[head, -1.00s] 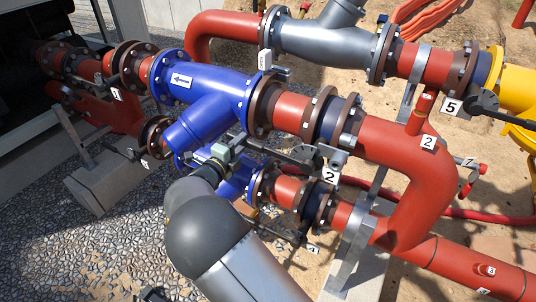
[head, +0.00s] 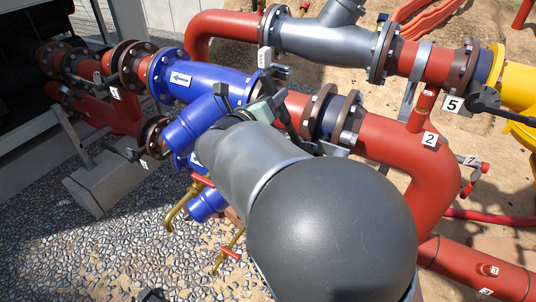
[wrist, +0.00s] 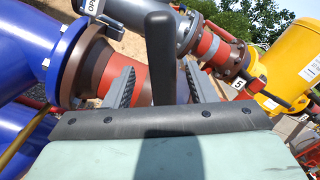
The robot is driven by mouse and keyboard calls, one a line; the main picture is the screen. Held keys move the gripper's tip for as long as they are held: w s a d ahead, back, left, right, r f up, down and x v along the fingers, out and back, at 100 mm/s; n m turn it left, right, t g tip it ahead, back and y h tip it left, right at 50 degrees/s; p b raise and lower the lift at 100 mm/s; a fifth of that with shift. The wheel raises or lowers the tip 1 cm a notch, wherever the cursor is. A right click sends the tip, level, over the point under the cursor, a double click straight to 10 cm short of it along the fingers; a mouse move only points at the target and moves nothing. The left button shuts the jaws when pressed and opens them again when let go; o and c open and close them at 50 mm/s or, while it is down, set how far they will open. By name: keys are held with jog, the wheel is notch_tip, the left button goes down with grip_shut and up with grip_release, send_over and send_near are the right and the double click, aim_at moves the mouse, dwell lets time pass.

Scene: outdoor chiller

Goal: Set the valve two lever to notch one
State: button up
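The valve two lever shows in the wrist view as a black rounded handle (wrist: 161,50), standing upright between my gripper's fingers. My gripper (wrist: 158,88) is open around it, with a small visible gap on each side and the right finger closer. In the head view my gripper (head: 244,100) is over the blue and red pipe run, partly hidden by my arm. The valve two body, its notch plate and its lower number tag are hidden behind my arm, so the lever's notch cannot be read.
A blue pipe (head: 205,82) with an arrow plate lies left of my gripper. A red pipe (head: 385,145) with a "2" tag (head: 430,140) bends down at right. A black lever (head: 485,100) beside a "5" tag (head: 452,104) is further right.

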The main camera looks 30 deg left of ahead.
jog(key=o, duration=0.5)
jog(key=shift+a, duration=0.1)
jog(key=s+p, duration=0.1)
jog(key=s, duration=0.6)
jog(key=shift+a, duration=0.1)
jog(key=shift+s, duration=0.1)
